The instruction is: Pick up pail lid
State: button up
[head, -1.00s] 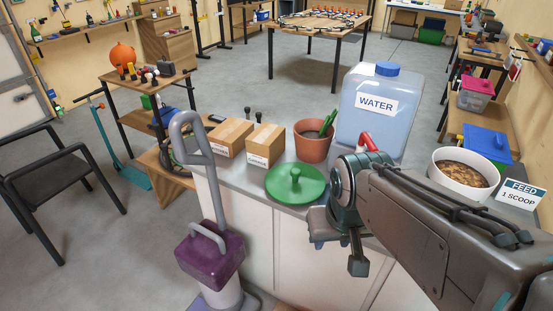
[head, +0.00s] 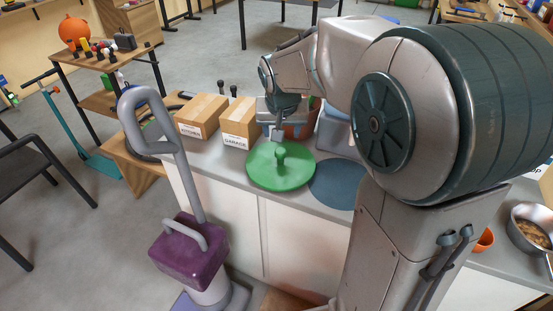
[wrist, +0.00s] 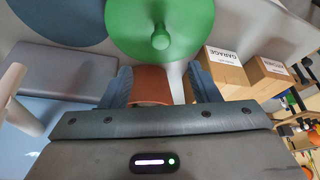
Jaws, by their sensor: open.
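The pail lid is a green disc (head: 262,174) with an upright knob at its centre, lying flat on the grey counter. In the wrist view the green lid (wrist: 190,22) fills the upper middle, with its knob pointing at the camera. My gripper (head: 276,132) is above the counter, just behind the knob in the head view and apart from it. In the wrist view the two fingers of my gripper (wrist: 160,80) are spread wide with nothing held between them. The knob shows beyond the fingertips, roughly midway between them.
A terracotta pot (wrist: 152,82) stands close behind the lid. Cardboard boxes (head: 239,118) stand to its left, a flat blue-grey disc (head: 337,184) to its right. A purple-headed vacuum (head: 188,255) stands before the counter.

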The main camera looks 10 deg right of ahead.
aim_at(281, 151)
jog(key=x, duration=0.9)
jog(key=shift+w+r, duration=0.2)
jog(key=shift+w, duration=0.15)
jog(key=shift+x, duration=2.7)
jog(key=shift+s, duration=0.1)
jog(key=c, duration=1.1)
